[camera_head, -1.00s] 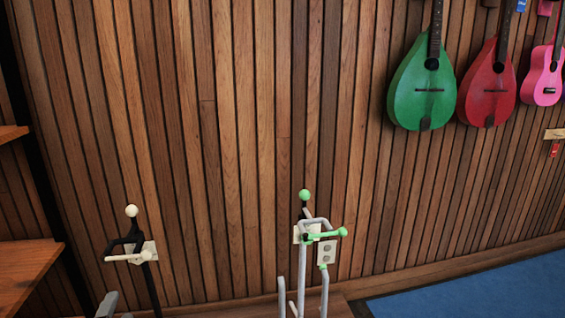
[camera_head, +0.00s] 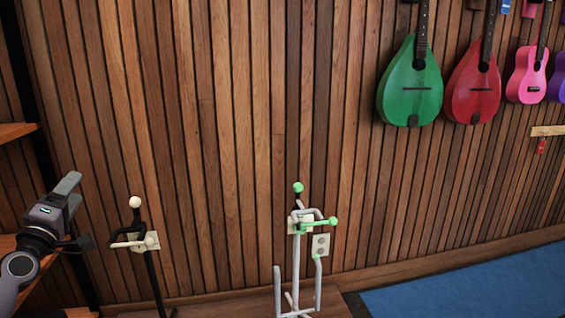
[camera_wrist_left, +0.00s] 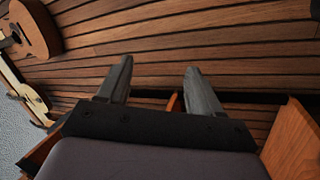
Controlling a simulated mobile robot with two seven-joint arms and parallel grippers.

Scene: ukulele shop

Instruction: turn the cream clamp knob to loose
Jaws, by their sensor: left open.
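A black stand (camera_head: 155,285) at the left of the head view carries a cream ball knob (camera_head: 135,201) on top. Below it, a cream crossbar with a ball end (camera_head: 149,241) sits at a pale plate; I cannot tell from here how the clamp is set. My left gripper (camera_head: 72,194) is at the left of the stand in the picture, apart from it, fingers pointing up and right. In the left wrist view the fingers (camera_wrist_left: 157,82) are spread with nothing held. The knob does not show there. My right gripper is not in view.
A second stand (camera_head: 296,265) with green knobs stands to the right. Wooden shelves (camera_head: 20,132) are at the left edge. Green (camera_head: 411,85) and red (camera_head: 474,90) instruments hang on the slatted wall (camera_head: 230,120). A blue mat (camera_head: 460,290) lies at the lower right.

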